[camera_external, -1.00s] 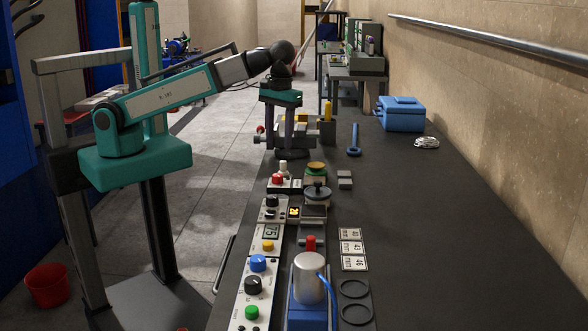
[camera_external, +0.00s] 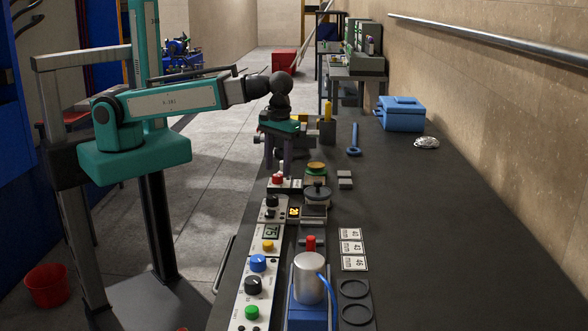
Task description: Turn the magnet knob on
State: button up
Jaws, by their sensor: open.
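My gripper (camera_external: 278,168) is open and points down at the far end of the row of control boxes. Its two purple fingers hang over the small far box, just behind a red button (camera_external: 278,178). The white-topped knob beside that button is hidden by the fingers. I cannot read which control is the magnet knob. Other knobs on the boxes are a black knob (camera_external: 271,200), a blue knob (camera_external: 258,263) and a larger black knob (camera_external: 253,285). I cannot tell whether the fingers touch anything.
A round press-like piece (camera_external: 317,191) and a green-and-orange piece (camera_external: 316,168) stand right of the gripper. A silver cylinder on a blue base (camera_external: 308,278) is nearer the camera. A blue toolbox (camera_external: 401,114) sits far right. The right side of the dark bench (camera_external: 450,230) is clear.

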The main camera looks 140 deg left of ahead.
aim_at(278, 178)
jog(key=shift+s+f, duration=0.1)
jog(key=shift+f, duration=1.2)
jog(key=c, duration=1.1)
